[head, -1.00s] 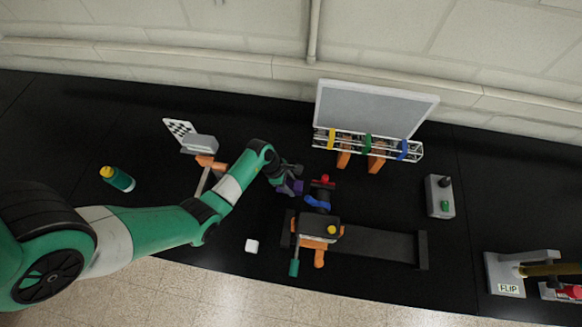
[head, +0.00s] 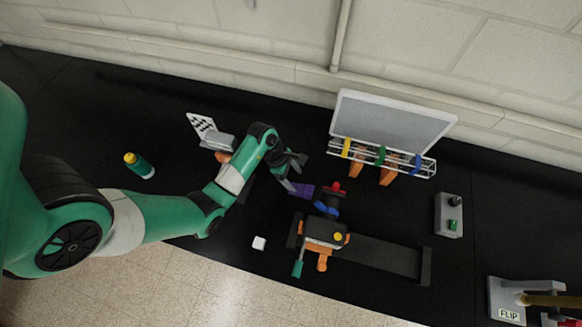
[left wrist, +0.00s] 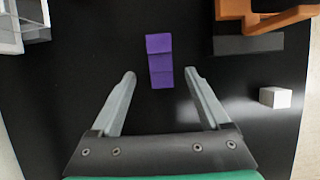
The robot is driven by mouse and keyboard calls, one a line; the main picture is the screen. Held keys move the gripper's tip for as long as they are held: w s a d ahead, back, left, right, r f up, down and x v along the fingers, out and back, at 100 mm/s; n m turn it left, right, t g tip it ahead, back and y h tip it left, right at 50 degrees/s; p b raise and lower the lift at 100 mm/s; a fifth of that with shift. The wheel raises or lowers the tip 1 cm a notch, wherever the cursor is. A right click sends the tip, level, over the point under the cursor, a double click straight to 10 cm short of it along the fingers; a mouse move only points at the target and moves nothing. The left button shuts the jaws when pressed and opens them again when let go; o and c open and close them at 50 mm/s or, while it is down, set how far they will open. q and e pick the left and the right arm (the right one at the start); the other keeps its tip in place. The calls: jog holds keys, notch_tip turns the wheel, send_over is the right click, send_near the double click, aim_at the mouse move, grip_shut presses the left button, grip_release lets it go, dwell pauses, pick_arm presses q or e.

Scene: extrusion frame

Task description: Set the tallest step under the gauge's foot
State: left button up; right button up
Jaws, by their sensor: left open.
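A purple stepped block (head: 302,190) lies on the black bench just beyond my left gripper (head: 296,172). In the left wrist view the purple block (left wrist: 159,62) shows several faces in a row, and its near end lies between the fingertips. My left gripper (left wrist: 160,76) is open and empty, with a gap on both sides of the block; its height above the block is unclear. I cannot tell for sure which device is the gauge; a dark and orange device with a blue lever (head: 325,232) stands right of the block. My right gripper is not in view.
A white cube (head: 259,243) lies near the bench's front edge. A rack with coloured clips (head: 381,156) stands behind, before a grey panel (head: 390,125). A green bottle (head: 140,166) and a checkered card (head: 201,125) are at left. A control box (head: 449,215) is at right.

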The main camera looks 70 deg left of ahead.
pick_arm(q)
jog(key=v, duration=0.3)
jog(key=shift+s+a+r, duration=0.1)
jog(key=shift+s+r, duration=0.05)
jog(key=shift+r, duration=0.2)
